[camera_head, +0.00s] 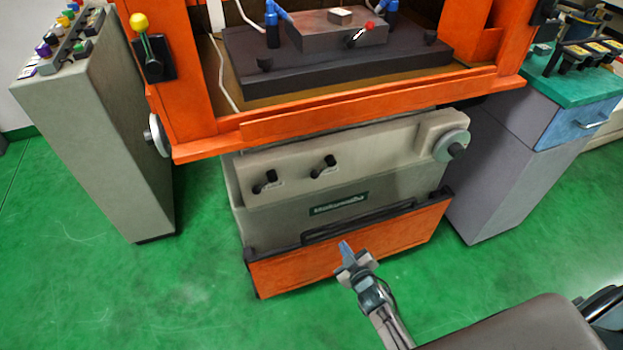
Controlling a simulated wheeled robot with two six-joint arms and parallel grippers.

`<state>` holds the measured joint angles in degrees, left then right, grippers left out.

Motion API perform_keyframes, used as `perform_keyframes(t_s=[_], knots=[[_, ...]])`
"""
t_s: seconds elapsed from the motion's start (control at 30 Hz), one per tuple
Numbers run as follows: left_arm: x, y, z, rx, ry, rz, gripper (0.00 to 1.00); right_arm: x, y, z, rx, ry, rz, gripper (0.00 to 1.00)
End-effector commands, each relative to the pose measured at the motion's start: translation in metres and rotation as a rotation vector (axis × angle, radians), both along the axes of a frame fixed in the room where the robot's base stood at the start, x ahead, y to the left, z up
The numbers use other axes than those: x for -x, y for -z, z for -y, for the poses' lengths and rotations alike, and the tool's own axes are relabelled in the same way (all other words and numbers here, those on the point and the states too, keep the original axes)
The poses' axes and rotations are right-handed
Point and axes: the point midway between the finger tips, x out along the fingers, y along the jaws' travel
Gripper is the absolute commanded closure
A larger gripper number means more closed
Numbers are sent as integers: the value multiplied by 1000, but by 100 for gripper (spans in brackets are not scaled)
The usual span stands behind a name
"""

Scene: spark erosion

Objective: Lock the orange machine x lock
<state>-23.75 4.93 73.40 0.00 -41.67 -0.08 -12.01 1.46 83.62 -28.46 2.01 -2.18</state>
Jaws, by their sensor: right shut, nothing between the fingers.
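The orange machine (340,115) stands in front of me, with a grey body under its orange tank frame. Two small black lock levers sit on the grey front: a left lever (264,181) and a right lever (323,166). Both are tilted. I cannot tell from the picture which one is the x lock. My right gripper (346,250) is shut and empty, in front of the machine's low orange base panel. It is below both levers and apart from them. My left gripper is not in view.
Handwheels stick out at the left (157,135) and right (452,146) of the machine. A yellow-knobbed lever (140,22) is on the left post. A grey control cabinet (100,150) stands left, a grey-blue cabinet (510,160) right. The green floor (130,290) is clear in front.

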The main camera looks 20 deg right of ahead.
Motion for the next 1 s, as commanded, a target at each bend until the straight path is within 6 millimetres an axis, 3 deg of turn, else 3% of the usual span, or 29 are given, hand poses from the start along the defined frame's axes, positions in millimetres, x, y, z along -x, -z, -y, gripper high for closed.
perform_keyframes(t_s=[0.03,0.13,0.2,0.33,0.47,0.77,0.93,1.0], knots=[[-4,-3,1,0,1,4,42,-16,-31,-8,28,-31,92,100],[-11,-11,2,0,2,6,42,-37,-88,-21,86,-87,247,100],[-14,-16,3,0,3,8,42,-44,-117,-28,119,-115,325,100],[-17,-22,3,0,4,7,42,-50,-151,-36,159,-149,415,100],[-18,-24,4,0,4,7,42,-51,-160,-39,171,-157,440,100],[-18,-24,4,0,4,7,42,-53,-160,-39,170,-157,438,100],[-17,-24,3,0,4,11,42,-69,-163,-41,170,-156,439,100],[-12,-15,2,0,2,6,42,-81,-165,-43,170,-156,439,100]])
